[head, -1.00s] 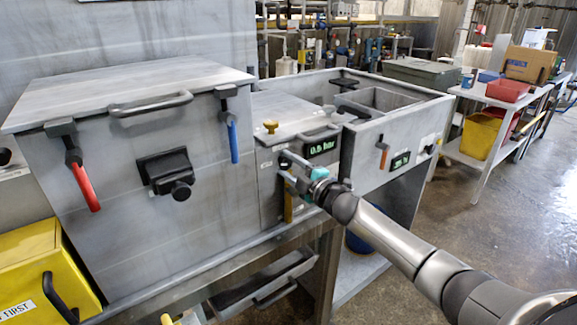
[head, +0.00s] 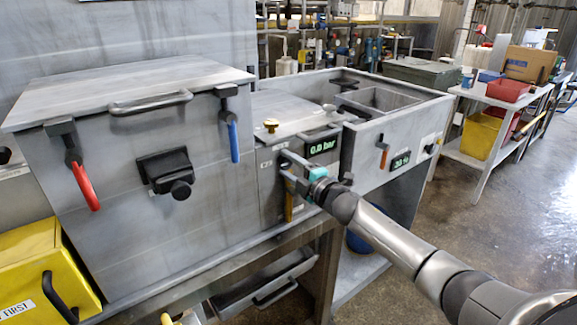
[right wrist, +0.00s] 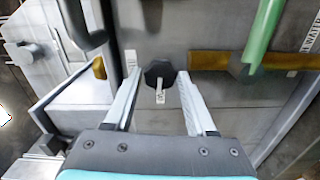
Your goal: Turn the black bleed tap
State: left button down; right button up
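The black bleed tap (right wrist: 160,72) is a dark many-sided knob with a pale mark, on the grey panel in the right wrist view. My right gripper (right wrist: 159,75) has its two pale fingers on either side of the tap. They look apart from it, with a narrow gap on each side, though contact at the tips is hard to judge. In the head view the right gripper (head: 283,168) is at the panel below the lit display (head: 323,146), which reads 0.0 bar. It hides the tap there. My left gripper is not in view.
A yellow handle (head: 288,207) hangs just below the right gripper. A brass knob (head: 271,125) stands above on the lid. Blue (head: 234,142) and red (head: 85,187) levers are to the left, an orange lever (head: 383,155) to the right. A green bar (right wrist: 264,32) shows in the wrist view.

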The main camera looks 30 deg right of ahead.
jog(key=o, duration=0.3)
jog(key=shift+s, duration=0.1)
jog(key=shift+s+d+p, duration=0.2)
jog(key=shift+s+p, duration=0.1)
jog(key=shift+s, duration=2.2)
jog(key=shift+s+d+p, duration=0.2)
jog(key=shift+s+p, duration=0.05)
jog(key=shift+s, duration=2.25)
jog(key=shift+s+d+p, duration=0.2)
jog(key=shift+s+p, duration=0.1)
jog(key=shift+s, duration=2.2)
